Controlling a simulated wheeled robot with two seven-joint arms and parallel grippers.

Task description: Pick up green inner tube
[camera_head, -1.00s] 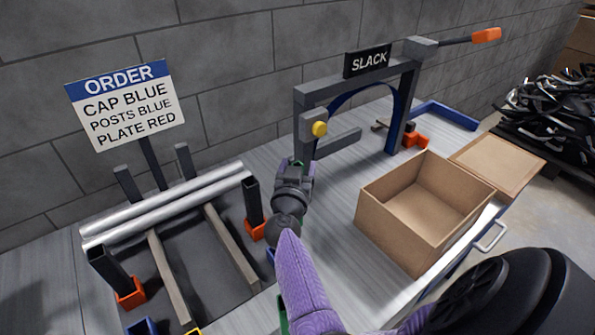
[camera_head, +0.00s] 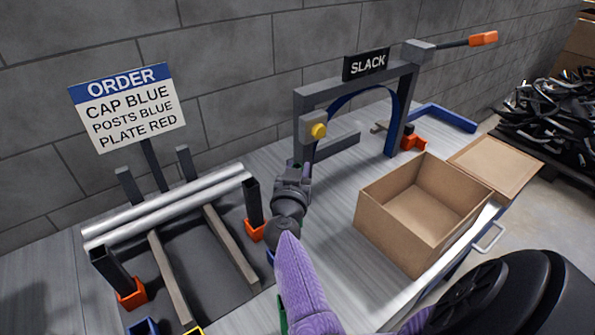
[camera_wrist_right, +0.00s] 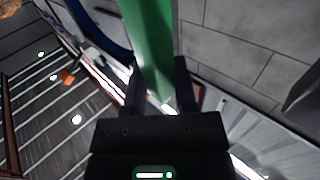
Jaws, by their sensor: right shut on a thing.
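The green inner tube (camera_wrist_right: 150,45) shows as a broad green strip in the right wrist view, running up from between the fingers to the top edge. My right gripper (camera_wrist_right: 160,80) is shut on it, with one dark finger on each side. In the head view my right gripper (camera_head: 301,172) is beside the left post of the frame marked SLACK, mostly hidden behind my own wrist. The tube can hardly be made out there. My left gripper is not in view.
The SLACK frame (camera_head: 310,90) carries a yellow knob (camera_head: 319,130) and a blue band. An open cardboard box (camera_head: 400,235) stands to the right. A rack with silver rods (camera_head: 165,208) and an order sign (camera_head: 127,108) is at left. The wall is close behind.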

